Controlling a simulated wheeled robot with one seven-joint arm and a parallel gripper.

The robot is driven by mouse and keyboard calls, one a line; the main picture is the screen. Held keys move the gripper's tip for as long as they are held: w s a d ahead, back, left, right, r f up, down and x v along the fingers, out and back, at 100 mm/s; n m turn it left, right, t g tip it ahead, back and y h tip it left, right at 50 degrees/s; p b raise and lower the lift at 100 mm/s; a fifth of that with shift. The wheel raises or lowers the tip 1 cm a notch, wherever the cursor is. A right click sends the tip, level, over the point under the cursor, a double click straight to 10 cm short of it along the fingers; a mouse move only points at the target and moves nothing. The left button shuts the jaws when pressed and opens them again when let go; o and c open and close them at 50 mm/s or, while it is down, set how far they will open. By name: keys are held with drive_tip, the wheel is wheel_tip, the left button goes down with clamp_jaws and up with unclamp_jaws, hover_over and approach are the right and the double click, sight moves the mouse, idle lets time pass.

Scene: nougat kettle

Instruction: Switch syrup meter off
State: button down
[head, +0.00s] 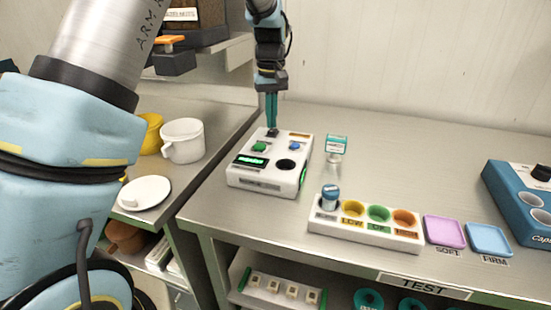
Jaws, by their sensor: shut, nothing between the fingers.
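A white box-shaped meter (250,184) stands on the steel bench in the head view, left of centre. It appears to be the syrup meter. Its small green display (249,161) is lit. A green button (259,147), a blue button (294,146) and a dark round opening (286,164) are on its top. A small black part, perhaps a switch (272,132), is at the back edge. My gripper (271,122) points down with teal fingers shut and empty, its tips right at that black part. I cannot tell whether they touch it.
A white rack (366,236) with coloured wells, purple (444,231) and blue (489,240) trays and a blue device (521,201) lie further right.

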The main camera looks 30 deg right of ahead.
drive_tip(key=shift+f, duration=0.65)
idle(0.3)
drive_tip(key=shift+r+p, duration=2.65)
drive_tip(key=shift+r, duration=0.9)
drive_tip(key=a+n, duration=0.1)
drive_tip(key=a, duration=1.7)
drive_tip(key=s+a, duration=0.5)
drive_tip(key=a, duration=0.4)
drive_tip(key=s+a+f+t, duration=0.1)
drive_tip(key=s+a, duration=0.5)
drive_tip(key=a, duration=0.3)
drive_tip(key=shift+a+f+t, duration=0.3)
